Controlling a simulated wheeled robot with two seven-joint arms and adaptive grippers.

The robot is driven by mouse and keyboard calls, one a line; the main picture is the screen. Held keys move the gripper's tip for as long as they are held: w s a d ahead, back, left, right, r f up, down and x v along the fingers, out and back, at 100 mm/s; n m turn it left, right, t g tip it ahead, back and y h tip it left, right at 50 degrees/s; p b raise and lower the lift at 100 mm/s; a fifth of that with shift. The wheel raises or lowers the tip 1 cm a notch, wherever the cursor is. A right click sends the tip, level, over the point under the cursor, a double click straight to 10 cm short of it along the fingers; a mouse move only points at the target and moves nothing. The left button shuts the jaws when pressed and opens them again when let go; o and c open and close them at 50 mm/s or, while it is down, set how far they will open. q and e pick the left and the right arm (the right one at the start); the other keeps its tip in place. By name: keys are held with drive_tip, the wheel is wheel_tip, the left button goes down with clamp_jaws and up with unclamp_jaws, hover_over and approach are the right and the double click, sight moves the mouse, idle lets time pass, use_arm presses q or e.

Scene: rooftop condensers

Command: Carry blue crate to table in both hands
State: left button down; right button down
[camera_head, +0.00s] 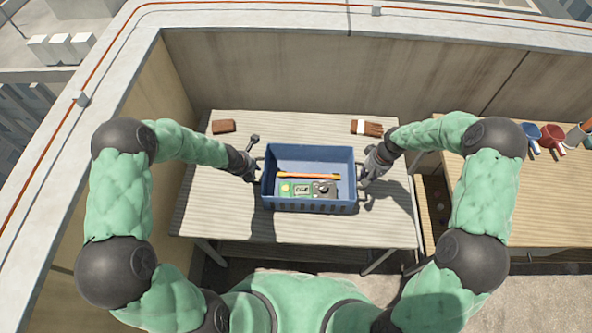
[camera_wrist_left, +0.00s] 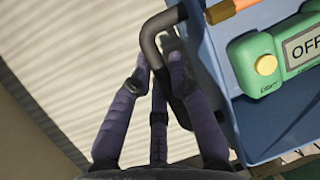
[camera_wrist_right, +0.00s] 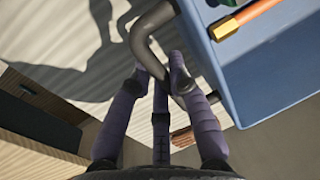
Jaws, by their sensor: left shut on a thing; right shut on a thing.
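The blue crate (camera_head: 310,207) is over the slatted table (camera_head: 205,205) in the head view and looks level. It holds a green meter (camera_head: 298,189) with a yellow button and an orange rod-like tool (camera_head: 305,176). My left gripper (camera_head: 256,168) is shut on the crate's dark left handle, which shows in the left wrist view (camera_wrist_left: 150,38). My right gripper (camera_head: 366,174) is shut on the right handle, seen in the right wrist view (camera_wrist_right: 140,38). Shadows fall on the tabletop; the gap under the crate cannot be judged exactly.
Walls (camera_head: 290,75) stand behind and left. Tabletop left of the crate is clear.

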use_arm(q)
drive_tip(key=shift+w+a+f+b, duration=0.1)
drive_tip(key=shift+f+b, duration=0.35)
drive_tip(key=shift+f, duration=0.05)
use_arm(e)
drive_tip(key=shift+w+f, duration=0.1)
drive_tip(key=shift+f, duration=0.45)
use_arm(q)
drive_tip(key=c, duration=1.6)
unclamp_jaws()
drive_tip(key=shift+f, duration=0.15)
use_arm(e)
drive_tip(key=c, duration=1.6)
unclamp_jaws()
drive_tip(key=shift+f, duration=0.15)
use_arm(q)
drive_tip(key=o, duration=0.4)
use_arm(e)
drive_tip(key=o, duration=0.4)
use_arm(q)
drive_tip(key=shift+o, duration=0.2)
use_arm(e)
drive_tip(key=shift+o, duration=0.2)
use_arm(q)
drive_tip(key=v, duration=1.2)
use_arm(e)
wheel_tip(320, 180, up, 12)
drive_tip(key=d, duration=0.2)
drive_tip(key=shift+d, duration=0.15)
